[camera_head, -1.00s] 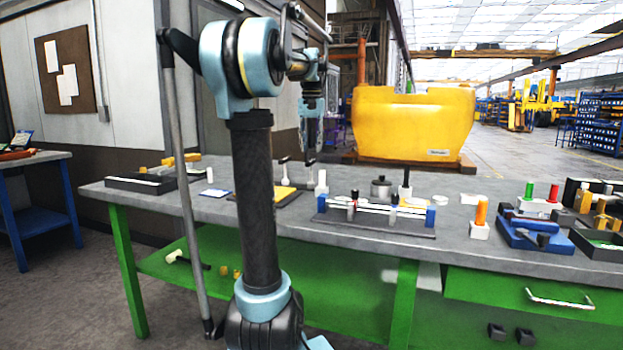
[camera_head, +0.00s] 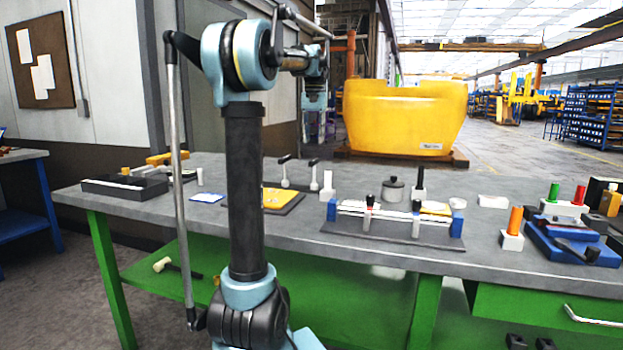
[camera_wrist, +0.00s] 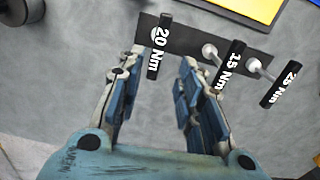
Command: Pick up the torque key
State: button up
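Three torque keys with black T-handles stand in a dark rack (camera_wrist: 205,42) in the wrist view. Their white labels read 20 Nm for the left key (camera_wrist: 160,45), what looks like 15 Nm for the middle key (camera_wrist: 229,66), and 25 Nm for the right key (camera_wrist: 277,85). My gripper (camera_wrist: 158,62) is open and empty, its fingers apart. The 20 Nm handle shows between and just beyond the fingertips; I cannot tell the height gap. In the head view two T-handled keys (camera_head: 285,171) (camera_head: 314,176) show beside my arm.
A yellow plate on a dark board (camera_head: 283,199) lies near the keys. A fixture with a rail (camera_head: 392,212) stands to the right. A large yellow casting (camera_head: 404,118) sits behind the bench. A black tray (camera_head: 124,187) lies at the left.

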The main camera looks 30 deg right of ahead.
aim_at(315, 160)
jog(key=f, duration=0.8)
jog(key=shift+s+d+f, duration=0.15)
jog(key=shift+d, duration=0.1)
jog(key=shift+a+f, duration=0.2)
jog(key=shift+f, duration=2.75)
jog(key=shift+c, duration=0.5)
grip_shut()
